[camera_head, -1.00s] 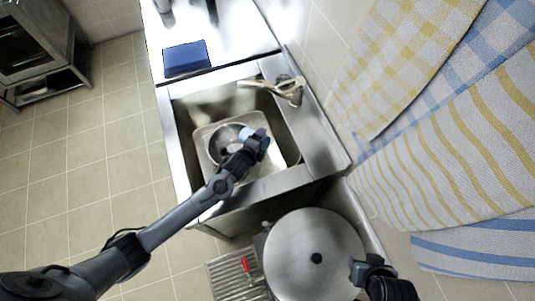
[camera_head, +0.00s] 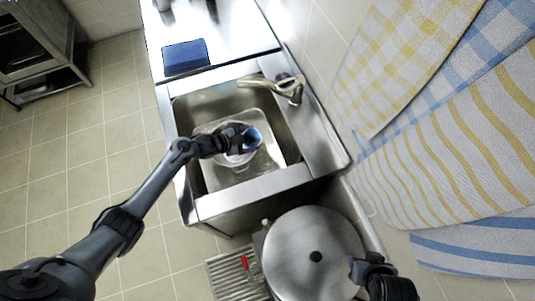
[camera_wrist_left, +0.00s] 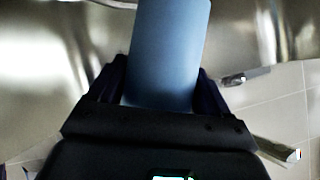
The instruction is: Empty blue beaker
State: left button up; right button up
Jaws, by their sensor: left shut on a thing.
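The blue beaker (camera_head: 253,139) is in my left gripper (camera_head: 240,137), above the sink. It looks tilted in the head view, its mouth toward the right. In the left wrist view the beaker (camera_wrist_left: 168,55) stands out between the two dark fingers, which are shut on it. Its contents cannot be made out. A round bowl (camera_head: 240,160) sits below the gripper in the sink, partly hidden by it. My right gripper (camera_head: 366,272) is at the lower right beside the large pot; its jaws are not clear.
The metal sink (camera_head: 186,178) holds a shallow tray (camera_head: 278,160) under the bowl. A faucet (camera_head: 285,87) stands at its far right edge. A lidded pot (camera_head: 300,240) is near the front. A blue block (camera_head: 185,57) lies on the counter. Towels hang at right.

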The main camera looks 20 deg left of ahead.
pick_arm(q)
jog(key=a+h+b, duration=0.1)
jog(key=a+f+n+h+b, duration=0.1)
jog(key=b, duration=0.1)
jog(key=w+a+n+b, duration=0.1)
jog(key=b, duration=0.1)
jog(key=shift+a+f+h, duration=0.15)
jog(key=shift+f+h, duration=0.05)
jog(key=shift+h, duration=0.2)
jog(key=shift+w+a+r+n+h+b, duration=0.1)
jog(key=shift+a+r+n+h+b, duration=0.2)
jog(key=shift+r, duration=0.25)
jog(key=shift+a+r+n+h+b, duration=0.2)
jog(key=shift+r+n+h, duration=0.1)
jog(key=shift+r, duration=0.25)
